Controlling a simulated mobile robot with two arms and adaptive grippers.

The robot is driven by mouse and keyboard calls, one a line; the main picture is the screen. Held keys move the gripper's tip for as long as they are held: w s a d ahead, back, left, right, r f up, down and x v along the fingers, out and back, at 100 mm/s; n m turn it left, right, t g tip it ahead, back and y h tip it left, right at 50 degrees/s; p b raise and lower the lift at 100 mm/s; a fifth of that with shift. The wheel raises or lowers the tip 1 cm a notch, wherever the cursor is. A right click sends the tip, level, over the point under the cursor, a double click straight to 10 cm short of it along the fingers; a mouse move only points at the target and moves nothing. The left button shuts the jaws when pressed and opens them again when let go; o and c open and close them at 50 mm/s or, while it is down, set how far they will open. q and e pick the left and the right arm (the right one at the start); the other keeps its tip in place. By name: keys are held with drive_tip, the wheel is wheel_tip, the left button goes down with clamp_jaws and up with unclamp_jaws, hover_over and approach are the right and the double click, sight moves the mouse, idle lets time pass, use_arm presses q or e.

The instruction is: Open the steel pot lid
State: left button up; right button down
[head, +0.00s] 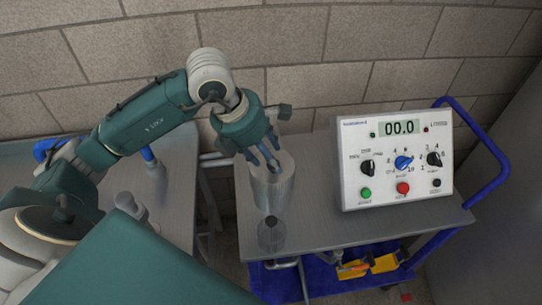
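The steel pot (273,192) is a tall grey cylinder standing upright near the left edge of a grey cart top. My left gripper (264,163) comes down from the upper left, with its fingers at the top of the pot. The fingers and wrist cover much of the pot's top, so the lid and any knob on it cannot be made out clearly. I cannot tell whether the fingers touch the lid or how far apart they are. My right gripper is not in view.
A small dark, shiny round object (271,235) stands in front of the pot. A white control box (396,165) with dials and a "00.0" display stands to the right. The cart (345,228) has a blue handle (487,150). A block wall stands close behind.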

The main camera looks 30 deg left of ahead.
use_arm(q)
drive_tip(key=shift+x, duration=1.15)
clamp_jaws()
